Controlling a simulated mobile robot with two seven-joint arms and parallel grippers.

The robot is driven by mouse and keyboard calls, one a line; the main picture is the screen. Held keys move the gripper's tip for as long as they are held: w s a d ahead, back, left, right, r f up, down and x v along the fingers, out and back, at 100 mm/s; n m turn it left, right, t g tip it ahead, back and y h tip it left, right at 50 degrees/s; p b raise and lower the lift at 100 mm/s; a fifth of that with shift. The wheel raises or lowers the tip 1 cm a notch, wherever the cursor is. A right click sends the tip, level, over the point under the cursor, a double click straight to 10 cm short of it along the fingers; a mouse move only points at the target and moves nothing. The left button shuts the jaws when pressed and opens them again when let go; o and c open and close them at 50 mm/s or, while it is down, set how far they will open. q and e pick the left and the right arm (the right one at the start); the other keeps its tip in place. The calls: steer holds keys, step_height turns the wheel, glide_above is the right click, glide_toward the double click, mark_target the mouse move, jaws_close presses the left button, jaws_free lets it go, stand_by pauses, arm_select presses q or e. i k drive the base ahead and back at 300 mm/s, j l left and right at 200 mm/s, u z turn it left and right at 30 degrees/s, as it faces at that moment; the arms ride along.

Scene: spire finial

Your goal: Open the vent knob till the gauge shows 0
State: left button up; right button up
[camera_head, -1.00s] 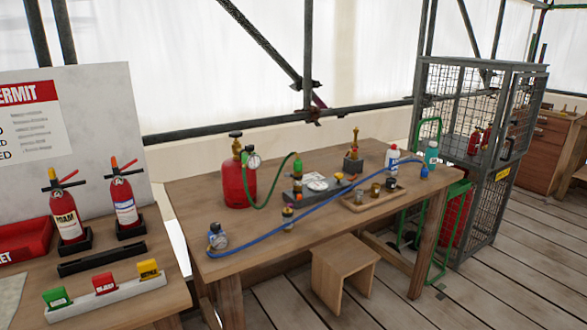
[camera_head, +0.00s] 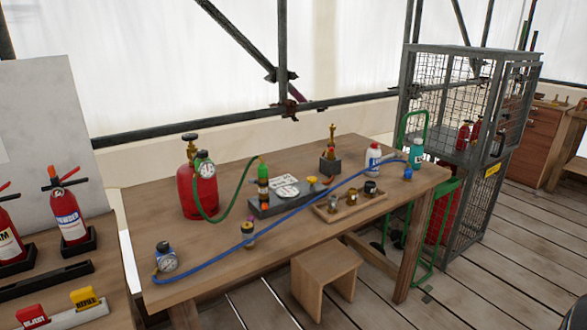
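A grey test block (camera_head: 268,206) lies on the middle of the wooden workbench (camera_head: 215,262). It carries a white-faced gauge (camera_head: 288,192), a small yellow knob (camera_head: 312,180) and a green-topped fitting (camera_head: 263,180). Another round gauge (camera_head: 167,263) stands at the bench's front left with a blue hose (camera_head: 300,212) on it. A third gauge (camera_head: 206,170) sits by the valve of the red cylinder (camera_head: 187,195). The dial readings are too small to read. I cannot tell which part is the vent knob. Neither gripper is in view.
A wooden tray (camera_head: 350,208) with small fittings, a brass part on a dark block (camera_head: 331,165), a white bottle (camera_head: 373,160) and a teal bottle (camera_head: 416,153) stand on the bench. A stool (camera_head: 325,280) is in front. A mesh cage (camera_head: 470,150) and fire extinguishers (camera_head: 68,215) flank it.

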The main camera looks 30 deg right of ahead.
mark_target(311, 180)
steer(key=i+l+u, duration=0.15)
steer(key=l, duration=0.3)
steer(key=l+u, duration=0.2)
steer(key=l, duration=0.65)
steer(key=i+l, duration=0.1)
steer(key=l, duration=0.35)
steer(key=i+u, duration=0.05)
